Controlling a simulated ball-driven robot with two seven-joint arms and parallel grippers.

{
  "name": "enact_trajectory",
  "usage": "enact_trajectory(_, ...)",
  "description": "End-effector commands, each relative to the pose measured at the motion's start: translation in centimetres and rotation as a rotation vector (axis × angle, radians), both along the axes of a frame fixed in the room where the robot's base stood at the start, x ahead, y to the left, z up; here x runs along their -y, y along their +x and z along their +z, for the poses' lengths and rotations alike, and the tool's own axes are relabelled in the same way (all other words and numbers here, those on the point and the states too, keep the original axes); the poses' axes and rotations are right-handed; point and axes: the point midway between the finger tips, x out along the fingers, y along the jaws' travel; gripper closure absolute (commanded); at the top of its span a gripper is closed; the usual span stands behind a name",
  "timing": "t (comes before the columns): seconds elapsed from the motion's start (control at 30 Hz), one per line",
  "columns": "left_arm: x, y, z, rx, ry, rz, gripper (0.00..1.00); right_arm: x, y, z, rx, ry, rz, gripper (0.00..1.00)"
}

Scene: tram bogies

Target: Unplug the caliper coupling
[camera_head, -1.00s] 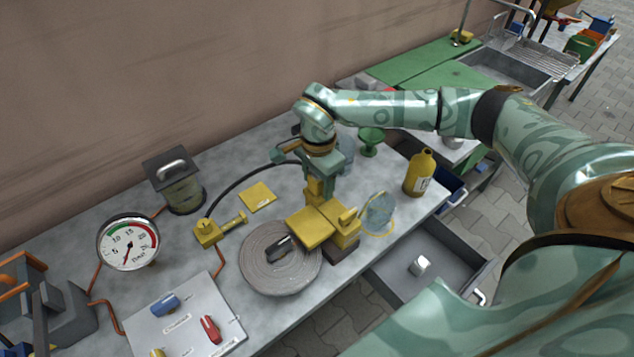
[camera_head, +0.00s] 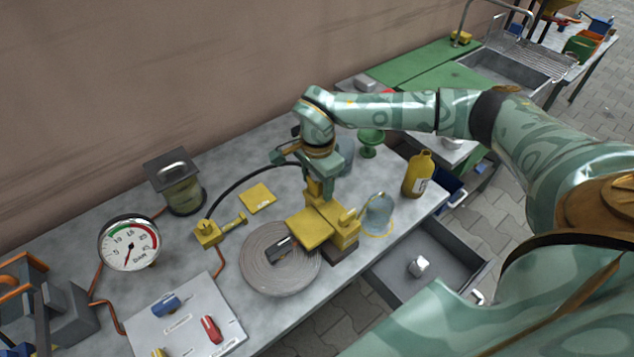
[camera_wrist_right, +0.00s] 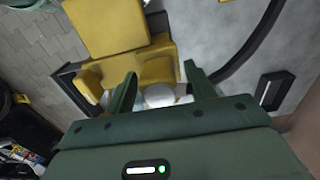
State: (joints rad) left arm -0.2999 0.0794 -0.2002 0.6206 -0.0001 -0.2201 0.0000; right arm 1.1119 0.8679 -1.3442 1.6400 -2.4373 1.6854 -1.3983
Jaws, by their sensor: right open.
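The yellow brake caliper (camera_head: 334,232) stands on the bench beside a grey disc (camera_head: 262,275). A black hose (camera_head: 238,185) arches from a yellow block (camera_head: 208,233) to behind my right gripper. My right gripper (camera_head: 320,180) points down at the rear of the caliper. In the right wrist view its two green fingers (camera_wrist_right: 161,88) are apart, with a pale round piece (camera_wrist_right: 160,95), perhaps the coupling, between them and next to the caliper (camera_wrist_right: 130,50). Contact cannot be told. The hose (camera_wrist_right: 250,45) curves past on the right there. My left gripper is out of view.
A pressure gauge (camera_head: 129,243), a lidded canister (camera_head: 181,187) and a switch panel (camera_head: 185,320) stand to the left. A yellow bottle (camera_head: 418,174) and a clear bell-shaped vessel (camera_head: 379,213) are right of the caliper. An open drawer (camera_head: 425,262) juts out in front.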

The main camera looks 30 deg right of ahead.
Motion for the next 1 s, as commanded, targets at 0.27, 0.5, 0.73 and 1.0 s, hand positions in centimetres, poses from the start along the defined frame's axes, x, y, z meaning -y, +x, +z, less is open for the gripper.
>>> enact_trajectory(0.27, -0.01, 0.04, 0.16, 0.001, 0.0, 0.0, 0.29, 0.0, -0.01, 0.08, 0.0, 0.0, 0.0, 0.45)
enact_trajectory(0.5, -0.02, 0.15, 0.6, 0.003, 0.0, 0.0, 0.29, -0.01, 0.0, 0.1, 0.001, 0.0, 0.001, 0.45)
enact_trajectory(0.73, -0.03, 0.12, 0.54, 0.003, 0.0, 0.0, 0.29, -0.01, -0.01, 0.0, 0.0, 0.0, 0.0, 0.57)
enact_trajectory(1.0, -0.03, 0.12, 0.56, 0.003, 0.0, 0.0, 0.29, 0.0, 0.0, 0.05, 0.001, 0.0, 0.0, 1.0)
